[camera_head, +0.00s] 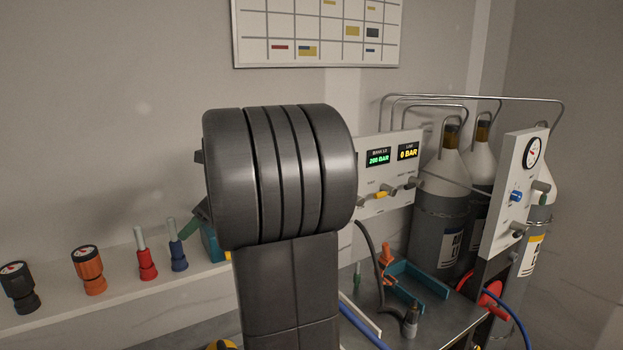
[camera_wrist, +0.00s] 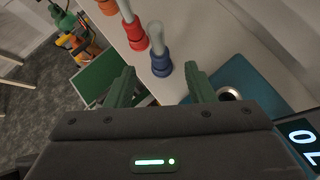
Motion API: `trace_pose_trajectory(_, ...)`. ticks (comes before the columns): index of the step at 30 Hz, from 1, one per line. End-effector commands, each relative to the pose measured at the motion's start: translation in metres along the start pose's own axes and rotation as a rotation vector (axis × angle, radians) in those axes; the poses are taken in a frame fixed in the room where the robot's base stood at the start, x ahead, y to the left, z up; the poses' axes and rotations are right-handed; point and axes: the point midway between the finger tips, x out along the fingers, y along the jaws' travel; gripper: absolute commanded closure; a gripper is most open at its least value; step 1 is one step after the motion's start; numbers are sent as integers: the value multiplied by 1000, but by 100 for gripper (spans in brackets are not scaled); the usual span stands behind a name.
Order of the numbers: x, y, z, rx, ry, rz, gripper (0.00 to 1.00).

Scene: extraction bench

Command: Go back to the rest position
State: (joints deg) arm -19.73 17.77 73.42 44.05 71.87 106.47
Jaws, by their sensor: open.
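My gripper (camera_wrist: 160,85) shows in the wrist view with its two green fingers apart and nothing between them. A blue fitting (camera_wrist: 160,63) with a clear tube stands on the shelf just beyond the fingertips, apart from them as far as I can tell. A red fitting (camera_wrist: 135,35) stands beside it. In the head view my arm fills the middle and hides most of the gripper; a green finger part shows at its left near the blue fitting (camera_head: 178,256). The red fitting (camera_head: 146,262) stands to the left of that.
The pale shelf (camera_head: 120,305) also holds an orange gauge fitting (camera_head: 89,268) and a black gauge fitting (camera_head: 18,287). A control panel (camera_head: 388,165), gas cylinders (camera_head: 442,200) and a gauge panel (camera_head: 520,185) stand at the right. A teal tray (camera_head: 420,282) lies on the bench.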

Motion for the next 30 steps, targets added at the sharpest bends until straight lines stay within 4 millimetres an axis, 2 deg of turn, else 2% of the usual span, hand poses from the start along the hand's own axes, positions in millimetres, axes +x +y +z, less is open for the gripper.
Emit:
trace_pose_trajectory(12, 85, 1, 1, 0, 2, 3, 51)
trace_pose_trajectory(17, 58, 0, 27, -4, -2, -4, 51)
trace_pose_trajectory(19, 64, 0, 20, -3, -1, -3, 51)
trace_pose_trajectory(30, 61, 0, 24, -1, 0, -2, 51)
